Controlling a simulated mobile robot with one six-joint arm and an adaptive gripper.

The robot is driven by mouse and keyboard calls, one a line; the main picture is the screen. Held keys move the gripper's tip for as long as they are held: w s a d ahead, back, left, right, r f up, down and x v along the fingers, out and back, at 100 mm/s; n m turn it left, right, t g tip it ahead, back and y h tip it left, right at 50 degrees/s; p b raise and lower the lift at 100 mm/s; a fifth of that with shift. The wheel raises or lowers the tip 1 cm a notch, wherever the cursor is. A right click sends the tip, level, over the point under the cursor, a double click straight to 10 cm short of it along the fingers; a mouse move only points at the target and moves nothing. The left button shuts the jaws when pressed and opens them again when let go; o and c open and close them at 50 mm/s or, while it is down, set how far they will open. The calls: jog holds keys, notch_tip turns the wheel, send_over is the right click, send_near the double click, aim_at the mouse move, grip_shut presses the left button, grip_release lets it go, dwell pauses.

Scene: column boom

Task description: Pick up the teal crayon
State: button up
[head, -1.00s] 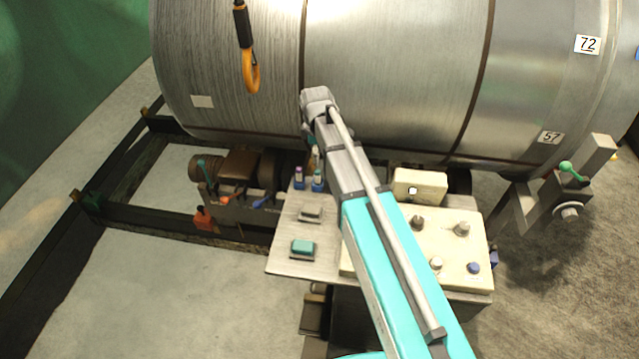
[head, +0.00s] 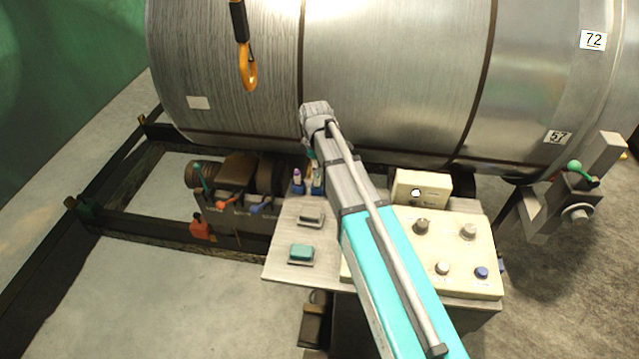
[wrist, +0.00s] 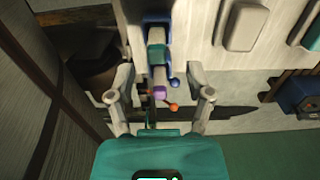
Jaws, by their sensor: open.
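The teal crayon (wrist: 157,53) shows in the wrist view as a teal part with pale ends, beside a blue holder (wrist: 157,19). A purple-tipped crayon (wrist: 160,92) appears just below it in that view. My gripper (wrist: 160,82) is open, its fingers on either side of the crayons and touching neither as far as I can see. In the head view the purple crayon (head: 297,174) stands upright in a blue holder at the panel's back edge. The holder beside it (head: 317,185) is partly hidden by my arm, as is its crayon.
A large metal coil (head: 400,80) stands close behind the gripper. The control box (head: 455,265) with knobs is at right. A grey block (head: 311,217) and a teal block (head: 301,252) lie on the panel. Orange and blue levers (head: 229,204) stand left; a yellow hook (head: 248,72) hangs above.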

aim_at(317, 183)
jog(key=shift+w+f+b, duration=0.15)
jog(key=shift+f+b, duration=2.45)
jog(key=shift+b, duration=0.05)
grip_shut()
